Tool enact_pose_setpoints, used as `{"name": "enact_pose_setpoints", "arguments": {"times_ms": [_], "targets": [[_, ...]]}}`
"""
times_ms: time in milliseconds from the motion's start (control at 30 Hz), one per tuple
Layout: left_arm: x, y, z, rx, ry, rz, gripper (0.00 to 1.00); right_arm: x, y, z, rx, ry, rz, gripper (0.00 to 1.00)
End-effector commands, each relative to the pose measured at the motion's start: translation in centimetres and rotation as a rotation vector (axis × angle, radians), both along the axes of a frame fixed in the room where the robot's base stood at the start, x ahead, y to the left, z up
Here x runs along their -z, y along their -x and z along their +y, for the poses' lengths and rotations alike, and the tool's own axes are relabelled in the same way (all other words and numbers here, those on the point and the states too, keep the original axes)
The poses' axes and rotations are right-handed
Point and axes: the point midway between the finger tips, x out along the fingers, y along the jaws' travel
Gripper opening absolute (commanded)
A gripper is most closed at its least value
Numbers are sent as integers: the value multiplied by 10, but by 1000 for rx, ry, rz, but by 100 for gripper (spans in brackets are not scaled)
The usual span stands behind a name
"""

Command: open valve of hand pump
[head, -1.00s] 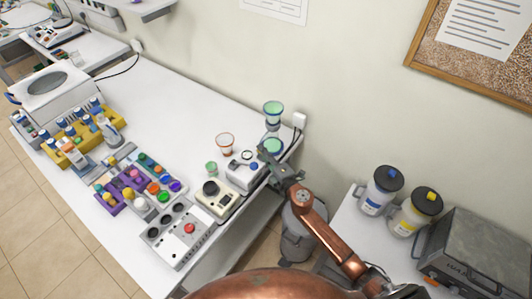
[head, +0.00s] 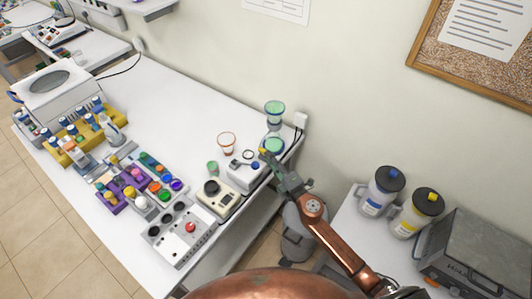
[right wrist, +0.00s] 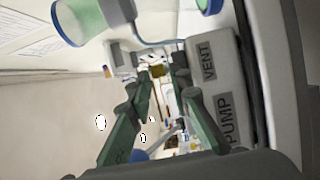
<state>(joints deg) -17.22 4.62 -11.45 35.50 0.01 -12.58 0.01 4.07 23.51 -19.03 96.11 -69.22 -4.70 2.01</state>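My right gripper (head: 268,160) reaches in from the lower right in the head view, at the table's right edge. In the right wrist view its two green-grey fingers (right wrist: 162,72) stand apart. A small yellowish piece (right wrist: 158,70) shows between the fingertips; whether they touch it, or whether it is the valve, I cannot tell. A pale housing labelled VENT and PUMP (right wrist: 217,85) lies just right of the fingers. In the head view a small white device (head: 243,171) with a blue spot stands left of the gripper. My left gripper is not in view.
A green-filled funnel-like cup (head: 274,107) and a green-topped container (head: 272,145) stand close behind the gripper. An orange-rimmed cup (head: 227,141) and a cream device (head: 216,197) are to the left.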

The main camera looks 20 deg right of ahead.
Motion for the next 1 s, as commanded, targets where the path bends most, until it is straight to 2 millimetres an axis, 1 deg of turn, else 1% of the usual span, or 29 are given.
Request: {"name": "enact_pose_setpoints", "arguments": {"times_ms": [33, 200, 300, 400, 567, 1000], "targets": [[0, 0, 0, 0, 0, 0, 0, 1, 12, -4, 1, 0, 2, 19], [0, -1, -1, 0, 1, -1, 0, 0, 44, -13, 2, -1, 1, 19], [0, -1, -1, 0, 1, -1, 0, 0, 57, -17, 2, -1, 1, 19], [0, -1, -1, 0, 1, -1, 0, 0, 65, -20, 2, -1, 1, 19], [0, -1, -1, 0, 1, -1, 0, -1, 70, -21, 1, 0, -1, 19], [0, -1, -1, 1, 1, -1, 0, 0, 70, -21, 1, 0, 0, 19]]}}
